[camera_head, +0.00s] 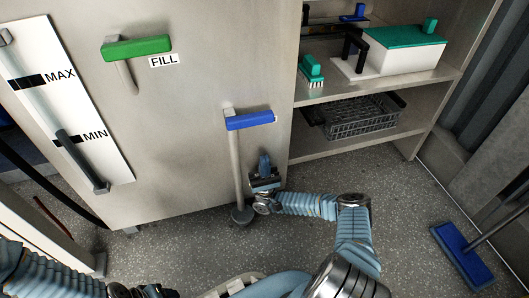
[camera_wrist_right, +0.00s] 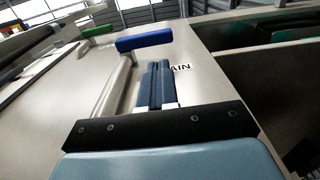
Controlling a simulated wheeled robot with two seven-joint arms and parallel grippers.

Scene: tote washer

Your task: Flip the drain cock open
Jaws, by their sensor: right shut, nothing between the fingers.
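The drain cock's blue lever (camera_head: 250,121) sits crosswise at the top of a grey pipe (camera_head: 236,165) on the lower right of the steel washer front. My right gripper (camera_head: 264,160) is shut and empty, just below the lever and right of the pipe, pointing up. In the right wrist view, the blue lever (camera_wrist_right: 145,40) lies beyond the closed fingertips (camera_wrist_right: 160,65), apart from them as far as I can tell. The fingers cover part of a label ending in "AIN". My left arm shows at the lower left; its gripper (camera_head: 135,291) is cut off by the frame edge.
A green FILL lever (camera_head: 137,48) is higher up on the washer (camera_head: 185,100). A MAX/MIN level gauge (camera_head: 65,95) is at left. A shelf (camera_head: 380,85) with a brush, white box and wire basket stands at right. A blue floor squeegee (camera_head: 462,255) lies at far right.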

